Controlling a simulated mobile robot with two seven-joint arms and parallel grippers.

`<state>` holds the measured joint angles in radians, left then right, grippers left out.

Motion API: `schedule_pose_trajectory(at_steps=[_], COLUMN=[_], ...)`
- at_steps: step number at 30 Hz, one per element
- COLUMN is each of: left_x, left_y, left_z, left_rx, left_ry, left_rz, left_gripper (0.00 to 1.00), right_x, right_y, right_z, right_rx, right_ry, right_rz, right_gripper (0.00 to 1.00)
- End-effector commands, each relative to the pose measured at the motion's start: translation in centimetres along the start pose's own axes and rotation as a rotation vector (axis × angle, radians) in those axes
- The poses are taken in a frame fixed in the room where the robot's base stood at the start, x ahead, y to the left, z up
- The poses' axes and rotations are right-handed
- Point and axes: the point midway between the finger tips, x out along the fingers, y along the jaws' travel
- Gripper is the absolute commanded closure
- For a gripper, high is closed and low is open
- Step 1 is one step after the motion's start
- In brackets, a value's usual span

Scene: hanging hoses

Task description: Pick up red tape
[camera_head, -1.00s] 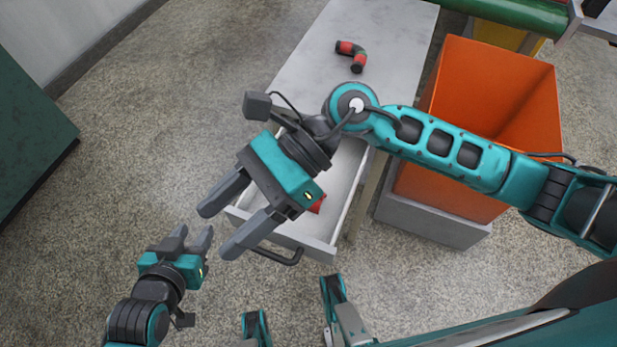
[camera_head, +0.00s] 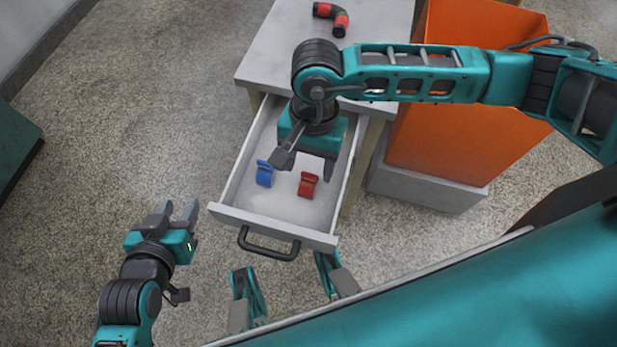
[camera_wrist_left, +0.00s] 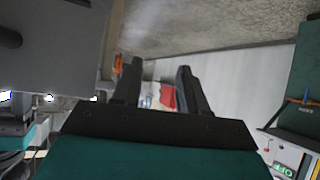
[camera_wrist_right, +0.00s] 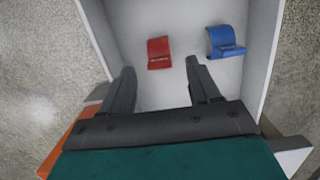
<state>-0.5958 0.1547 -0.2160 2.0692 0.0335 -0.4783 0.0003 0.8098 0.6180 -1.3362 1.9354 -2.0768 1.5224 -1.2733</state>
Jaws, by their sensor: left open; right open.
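The red tape (camera_head: 307,184) lies in the open drawer, right of a blue tape (camera_head: 264,173). My right gripper (camera_head: 308,163) is open and empty over the drawer, just behind the tapes in the head view. In the right wrist view, the red tape (camera_wrist_right: 159,53) is beyond the open fingers (camera_wrist_right: 157,85), within the width between them, and the blue tape (camera_wrist_right: 226,42) is further right. My left gripper (camera_head: 178,212) is open and empty over the floor, left of the drawer; its fingers (camera_wrist_left: 158,80) also show in the left wrist view.
The drawer (camera_head: 270,226) stands pulled out from a grey-topped table, with a dark handle (camera_head: 268,246) in front. A black-and-red hose piece (camera_head: 332,17) lies on the table. An orange bin (camera_head: 445,130) stands to the right.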

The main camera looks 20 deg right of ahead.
Motion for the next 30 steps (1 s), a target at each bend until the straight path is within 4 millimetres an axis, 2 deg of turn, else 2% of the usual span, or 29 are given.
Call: schedule_pose_trajectory(at_steps=[5, 13, 20, 30], left_x=[0.1, 0.6, 0.6, 0.7], left_y=[0.0, 0.1, 0.1, 0.0], left_z=[0.2, 0.8, 0.8, 0.5], left_rx=[-0.001, -0.006, -0.009, -0.007], left_ry=[0.001, 0.002, 0.003, 0.008], left_rz=[0.000, -0.001, -0.001, -0.002], left_gripper=[0.57, 0.57, 0.57, 0.57], right_x=[1.2, 5.1, 5.3, 5.3], right_y=[0.0, 0.1, 0.1, 0.1], right_z=[0.1, 0.3, 0.2, 0.2], right_rx=[0.001, 0.001, 0.001, 0.001], right_ry=[-0.003, -0.003, -0.001, -0.001], right_rz=[0.001, 0.000, -0.001, -0.001], right_gripper=[0.38, 0.38, 0.38, 0.69])
